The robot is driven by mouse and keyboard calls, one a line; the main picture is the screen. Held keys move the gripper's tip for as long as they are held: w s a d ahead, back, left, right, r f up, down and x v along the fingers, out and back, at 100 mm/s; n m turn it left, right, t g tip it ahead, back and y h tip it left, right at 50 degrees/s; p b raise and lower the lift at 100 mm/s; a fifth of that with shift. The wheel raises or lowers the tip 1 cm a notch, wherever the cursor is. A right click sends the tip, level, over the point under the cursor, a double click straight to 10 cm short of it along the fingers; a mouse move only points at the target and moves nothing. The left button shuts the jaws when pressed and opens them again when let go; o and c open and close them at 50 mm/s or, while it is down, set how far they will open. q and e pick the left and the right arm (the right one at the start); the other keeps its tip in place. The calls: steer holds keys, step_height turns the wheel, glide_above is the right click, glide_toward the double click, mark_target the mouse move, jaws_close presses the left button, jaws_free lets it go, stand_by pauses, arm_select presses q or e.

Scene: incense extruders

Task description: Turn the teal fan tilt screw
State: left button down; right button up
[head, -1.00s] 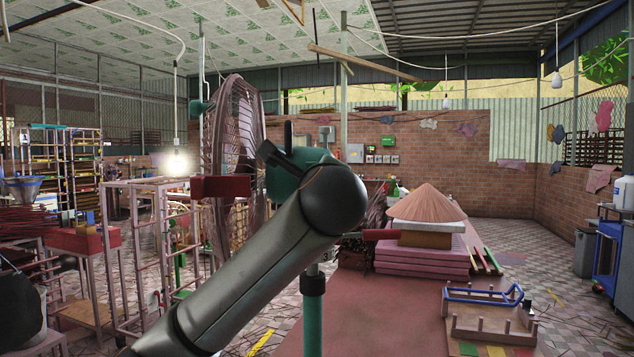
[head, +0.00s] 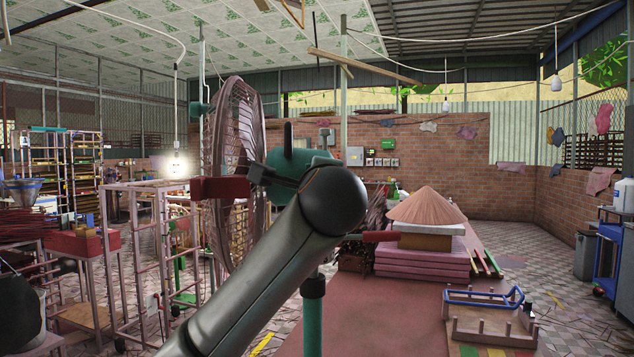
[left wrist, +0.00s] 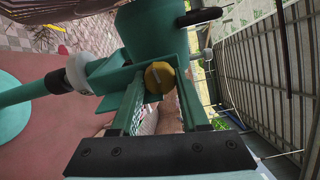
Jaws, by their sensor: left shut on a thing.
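The teal fan stands upright near the middle of the head view, its teal motor housing (head: 303,165) behind my left arm and its round pinkish-brown grille (head: 237,170) to the left. In the left wrist view the housing (left wrist: 150,30) is at the top. The tilt screw, a round yellow-brass head with a slot (left wrist: 160,76), sits below it. My left gripper (left wrist: 159,90) has its two teal fingers on either side of the screw head and is shut on it. In the head view my arm hides the screw and fingertips. My right gripper is not in view.
A pink table (head: 370,310) lies to the right of the fan, bearing stacked pink boards (head: 422,262), a conical hat (head: 425,207) and a blue-handled frame (head: 485,297). Metal racks (head: 130,250) stand at the left.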

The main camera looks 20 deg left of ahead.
arm_select(q)
steer(key=shift+c, duration=2)
jaws_free()
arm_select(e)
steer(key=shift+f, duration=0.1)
arm_select(q)
steer(key=b+v, duration=0.2)
steer(key=v, duration=1)
steer(key=shift+s, duration=0.25)
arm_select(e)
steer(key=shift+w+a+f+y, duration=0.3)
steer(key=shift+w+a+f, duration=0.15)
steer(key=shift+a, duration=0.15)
